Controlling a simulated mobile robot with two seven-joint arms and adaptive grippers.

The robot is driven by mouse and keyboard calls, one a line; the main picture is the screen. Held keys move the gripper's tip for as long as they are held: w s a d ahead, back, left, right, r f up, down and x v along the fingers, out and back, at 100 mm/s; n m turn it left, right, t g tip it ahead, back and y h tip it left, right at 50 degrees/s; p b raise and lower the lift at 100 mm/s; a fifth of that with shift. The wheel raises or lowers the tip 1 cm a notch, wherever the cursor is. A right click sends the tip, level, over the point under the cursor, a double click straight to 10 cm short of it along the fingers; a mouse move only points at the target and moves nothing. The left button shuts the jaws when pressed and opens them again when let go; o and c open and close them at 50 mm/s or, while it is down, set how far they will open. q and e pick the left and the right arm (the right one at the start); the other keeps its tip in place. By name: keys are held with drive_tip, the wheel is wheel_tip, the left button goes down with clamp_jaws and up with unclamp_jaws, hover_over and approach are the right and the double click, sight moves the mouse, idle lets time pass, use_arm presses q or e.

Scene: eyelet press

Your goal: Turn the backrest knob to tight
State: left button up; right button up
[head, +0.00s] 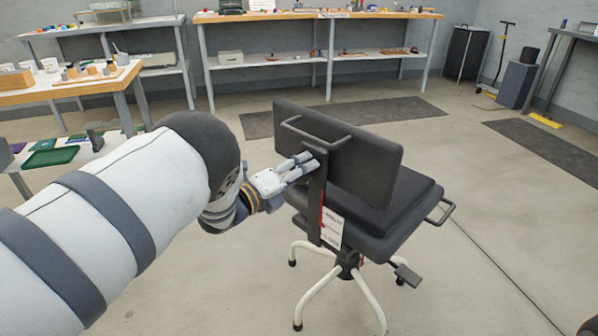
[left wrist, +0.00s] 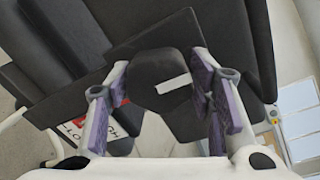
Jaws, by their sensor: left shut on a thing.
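A black office chair with a backrest (head: 372,160) stands in the middle of the head view, its rear towards me. My left gripper (head: 309,165) reaches to the top of the upright bar (head: 315,205) behind the backrest. In the left wrist view the dark backrest knob (left wrist: 155,66), with a white pointer mark (left wrist: 173,84), sits between the purple pads of my left gripper (left wrist: 158,72). The gripper is shut on the knob. In the head view the fingers hide the knob. A white label with red (head: 331,226) hangs on the bar. My right gripper is not in view.
The chair has a grab handle (head: 299,131) on the backrest, a side handle (head: 443,211), a pedal (head: 406,273) and white legs (head: 318,297). A workbench (head: 70,90) stands at the left, another (head: 320,16) at the back. The floor right of the chair is clear.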

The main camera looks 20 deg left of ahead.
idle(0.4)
use_arm(q)
drive_tip(key=o, duration=1.2)
drive_tip(key=shift+c, duration=0.2)
drive_tip(key=f+v, duration=0.1)
drive_tip(key=v, duration=1.1)
drive_tip(key=shift+r, duration=0.5)
